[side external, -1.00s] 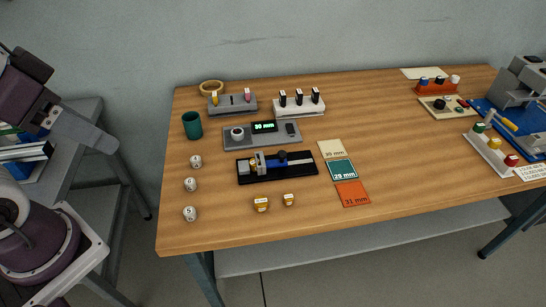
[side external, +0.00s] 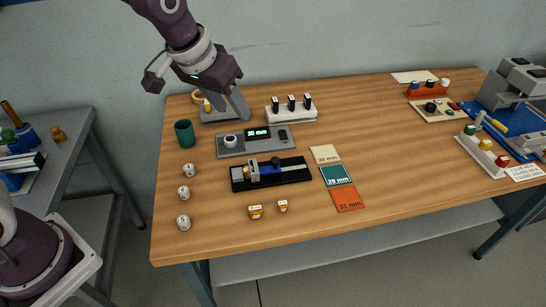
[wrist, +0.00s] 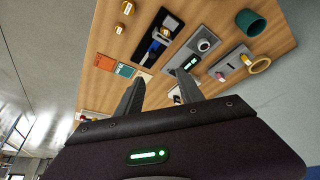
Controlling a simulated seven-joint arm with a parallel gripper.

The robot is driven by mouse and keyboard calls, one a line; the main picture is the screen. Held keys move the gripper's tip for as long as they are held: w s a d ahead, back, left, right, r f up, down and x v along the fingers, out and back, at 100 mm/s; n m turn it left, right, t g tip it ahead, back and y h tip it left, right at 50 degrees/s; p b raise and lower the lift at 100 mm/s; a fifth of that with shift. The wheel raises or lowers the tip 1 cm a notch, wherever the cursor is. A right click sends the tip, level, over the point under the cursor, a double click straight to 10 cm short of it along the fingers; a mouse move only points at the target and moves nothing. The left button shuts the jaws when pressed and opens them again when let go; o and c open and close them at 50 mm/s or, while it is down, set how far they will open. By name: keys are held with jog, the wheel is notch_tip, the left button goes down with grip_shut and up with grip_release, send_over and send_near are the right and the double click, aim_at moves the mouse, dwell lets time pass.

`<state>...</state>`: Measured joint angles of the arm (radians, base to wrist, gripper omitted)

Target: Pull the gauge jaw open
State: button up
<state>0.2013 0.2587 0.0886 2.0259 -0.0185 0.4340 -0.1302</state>
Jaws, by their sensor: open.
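The gauge (side external: 296,174) is a black bed with a pale strip, lying flat near the left middle of the table. A metal jaw and a blue sliding jaw (side external: 275,162) stand on its left half; I cannot tell whether they touch. In the wrist view the gauge (wrist: 150,52) is beyond my fingers, towards the top. My gripper (side external: 236,108) is open and empty, raised above the back left of the table, behind the gauge and apart from it. Its two fingers (wrist: 160,88) show spread in the wrist view. It partly hides a grey rack (side external: 211,115).
A grey readout box (side external: 233,151) sits just behind the gauge. A teal cup (side external: 185,133) and numbered white knobs (side external: 184,193) stand to the left. The table's middle right is clear.

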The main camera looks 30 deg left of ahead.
send_near(275, 160)
jog(key=x, duration=0.8)
jog(key=shift+w+f, duration=0.15)
jog(key=shift+f, duration=0.05)
grip_shut()
dwell(0.6)
